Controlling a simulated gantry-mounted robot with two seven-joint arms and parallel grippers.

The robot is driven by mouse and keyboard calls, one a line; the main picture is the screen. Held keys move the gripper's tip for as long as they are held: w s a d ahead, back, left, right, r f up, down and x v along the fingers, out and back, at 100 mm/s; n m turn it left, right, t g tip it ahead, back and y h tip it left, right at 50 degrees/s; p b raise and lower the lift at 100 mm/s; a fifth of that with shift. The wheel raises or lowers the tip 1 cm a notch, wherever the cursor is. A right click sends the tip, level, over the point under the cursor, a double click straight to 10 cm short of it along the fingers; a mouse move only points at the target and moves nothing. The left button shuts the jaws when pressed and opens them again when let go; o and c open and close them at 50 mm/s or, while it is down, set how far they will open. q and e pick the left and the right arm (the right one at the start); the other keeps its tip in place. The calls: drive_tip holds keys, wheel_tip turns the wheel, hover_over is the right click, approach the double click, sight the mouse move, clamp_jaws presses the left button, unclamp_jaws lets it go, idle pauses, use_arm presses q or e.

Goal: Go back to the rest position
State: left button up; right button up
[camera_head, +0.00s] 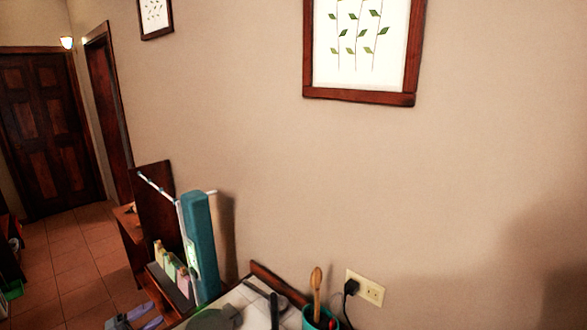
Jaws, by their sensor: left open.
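My right gripper is not in view.
A tall teal object (201,245) stands beside small pale containers (172,268) at the counter's left end. A teal utensil holder (320,320) with a wooden spoon (316,290) stands near a wall outlet (365,288). Dark cookware (212,319) lies on the tiled counter. Tiled floor (80,265) is open at left.

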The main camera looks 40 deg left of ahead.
use_arm(q)
drive_tip(key=w+d+f+n+g+y, duration=0.3)
drive_tip(key=d+f+n+y, duration=0.1)
drive_tip(key=d, duration=0.4)
drive_tip(key=w+d+f+n+g+y, duration=0.3)
drive_tip(key=w+d+n, duration=0.1)
drive_tip(key=d, duration=0.5)
drive_tip(key=s+d+r+n+g+y, duration=0.15)
drive_tip(key=s+d+g, duration=0.25)
drive_tip(key=s+d, duration=0.45)
drive_tip(key=s+d+r+n+g+y, duration=0.1)
drive_tip(key=s+d+g+y, duration=0.2)
drive_tip(key=s+d+g, duration=0.5)
drive_tip(key=s+d+f+n+t+h, duration=0.1)
drive_tip(key=s+d+f+n+h, duration=0.15)
drive_tip(key=d, duration=0.45)
drive_tip(key=s+d+f+n+t+h, duration=0.1)
drive_tip(key=d+n+h, duration=0.25)
drive_tip(key=d, duration=0.25)
wheel_tip(320, 180, up, 20)
drive_tip(key=p, duration=1.9)
drive_tip(key=shift+d+f+n, duration=0.2)
drive_tip(key=shift+f+n, duration=0.05)
drive_tip(key=shift+n, duration=0.1)
